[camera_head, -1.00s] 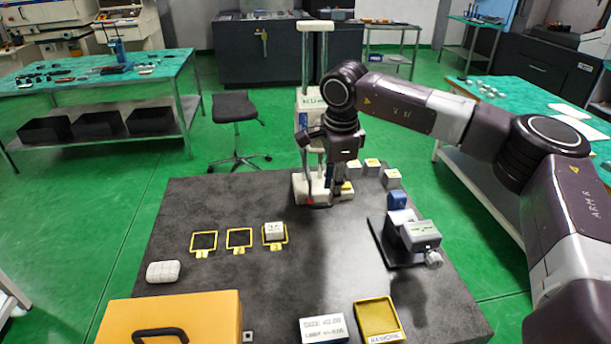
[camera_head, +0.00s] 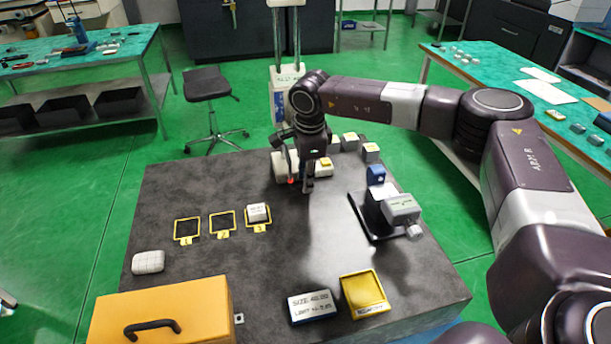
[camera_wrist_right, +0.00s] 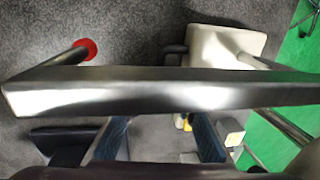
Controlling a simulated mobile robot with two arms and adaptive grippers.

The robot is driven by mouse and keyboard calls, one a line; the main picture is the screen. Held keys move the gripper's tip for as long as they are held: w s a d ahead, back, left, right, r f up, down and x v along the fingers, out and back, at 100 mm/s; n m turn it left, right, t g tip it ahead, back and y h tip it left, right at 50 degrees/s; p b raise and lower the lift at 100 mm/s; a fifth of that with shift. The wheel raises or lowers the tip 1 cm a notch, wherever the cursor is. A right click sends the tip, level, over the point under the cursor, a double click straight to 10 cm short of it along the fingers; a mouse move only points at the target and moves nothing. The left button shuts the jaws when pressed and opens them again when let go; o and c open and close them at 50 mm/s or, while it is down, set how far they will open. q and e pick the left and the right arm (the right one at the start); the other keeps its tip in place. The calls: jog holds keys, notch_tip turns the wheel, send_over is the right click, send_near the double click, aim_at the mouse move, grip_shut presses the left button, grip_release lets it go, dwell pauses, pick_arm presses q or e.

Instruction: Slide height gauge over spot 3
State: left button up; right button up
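The height gauge (camera_head: 280,169) has a pale base and two upright columns; it stands at the far edge of the dark table. My right gripper (camera_head: 301,183) is low in front of its base and hides part of it. In the right wrist view, a metal bar crosses in front of the gripper's two spread fingers (camera_wrist_right: 160,140); I see bare grey table between them. The pale base (camera_wrist_right: 228,45) lies beyond the bar. Three yellow square frames lie left of the gauge; the rightmost frame (camera_head: 258,228) holds a white block (camera_head: 258,211). Their numbers are too small to read. My left gripper is out of view.
Several white blocks (camera_head: 371,151) stand right of the gauge. A grey vise-like device (camera_head: 402,208) is at the right. A yellow case (camera_head: 165,308), a size sign (camera_head: 312,305) and a yellow tray (camera_head: 364,292) line the front. The table's middle is clear.

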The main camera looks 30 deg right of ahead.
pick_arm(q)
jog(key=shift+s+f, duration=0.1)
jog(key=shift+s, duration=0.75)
pick_arm(e)
grip_shut()
jog(key=a, duration=0.3)
jog(key=w+a+b, duration=0.1)
jog(key=a, duration=0.2)
jog(key=w+a+b, duration=0.1)
jog(key=a, duration=0.1)
jog(key=shift+w+a, duration=0.15)
jog(key=shift+a, duration=0.25)
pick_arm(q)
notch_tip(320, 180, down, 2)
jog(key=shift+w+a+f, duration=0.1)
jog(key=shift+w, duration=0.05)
pick_arm(e)
jog(key=shift+d, duration=0.1)
grip_release()
jog(key=shift+d, duration=0.2)
jog(key=shift+r, duration=0.25)
notch_tip(320, 180, up, 11)
jog(key=s, duration=0.2)
jog(key=shift+a+r, duration=0.2)
